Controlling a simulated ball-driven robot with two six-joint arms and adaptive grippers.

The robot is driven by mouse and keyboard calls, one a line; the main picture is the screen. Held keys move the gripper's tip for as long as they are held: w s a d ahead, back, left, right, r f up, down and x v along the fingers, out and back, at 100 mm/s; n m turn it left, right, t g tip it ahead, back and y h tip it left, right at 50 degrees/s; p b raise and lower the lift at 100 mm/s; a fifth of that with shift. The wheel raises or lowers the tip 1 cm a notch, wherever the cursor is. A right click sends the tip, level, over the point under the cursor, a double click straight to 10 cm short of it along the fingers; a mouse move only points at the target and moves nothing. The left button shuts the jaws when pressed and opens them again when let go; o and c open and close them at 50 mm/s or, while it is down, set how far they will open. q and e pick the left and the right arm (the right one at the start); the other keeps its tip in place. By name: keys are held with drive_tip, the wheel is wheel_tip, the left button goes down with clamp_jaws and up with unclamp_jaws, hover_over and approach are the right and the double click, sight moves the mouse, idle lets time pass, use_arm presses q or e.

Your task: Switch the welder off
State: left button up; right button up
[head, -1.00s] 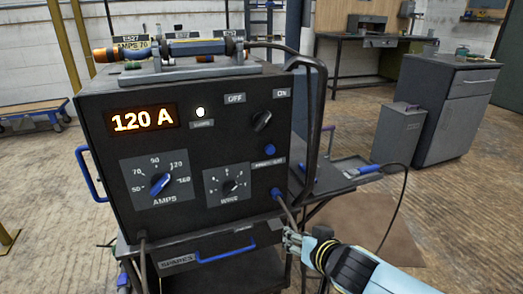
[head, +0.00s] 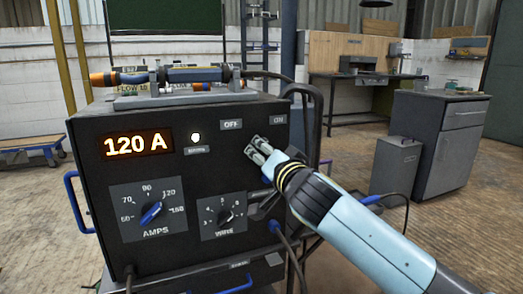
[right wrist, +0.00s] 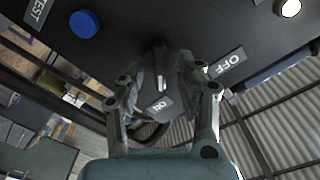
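The welder (head: 112,215) is a dark box with a lit 120 A display (head: 135,145) and a glowing white lamp (head: 196,138). Its front has an OFF label (head: 231,124) and an ON label (head: 279,119). My right gripper (head: 262,150) is at the panel below these labels and hides the switch knob in the head view. In the right wrist view the dark knob (right wrist: 160,76) lies between the spread fingers, its white mark towards the ON label (right wrist: 159,106). Contact is too dark to tell. My left gripper is out of view.
The blue AMPS knob (head: 151,212) and the smaller WIRE knob (head: 225,214) sit lower on the panel. A blue button (right wrist: 85,24) is near the switch. A torch (head: 180,75) lies on top. A cable plugs in at the lower right. Grey cabinets (head: 437,145) stand behind on the right.

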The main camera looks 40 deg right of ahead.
drive_tip(key=shift+w+d, duration=0.2)
drive_tip(key=shift+w, duration=0.5)
clamp_jaws()
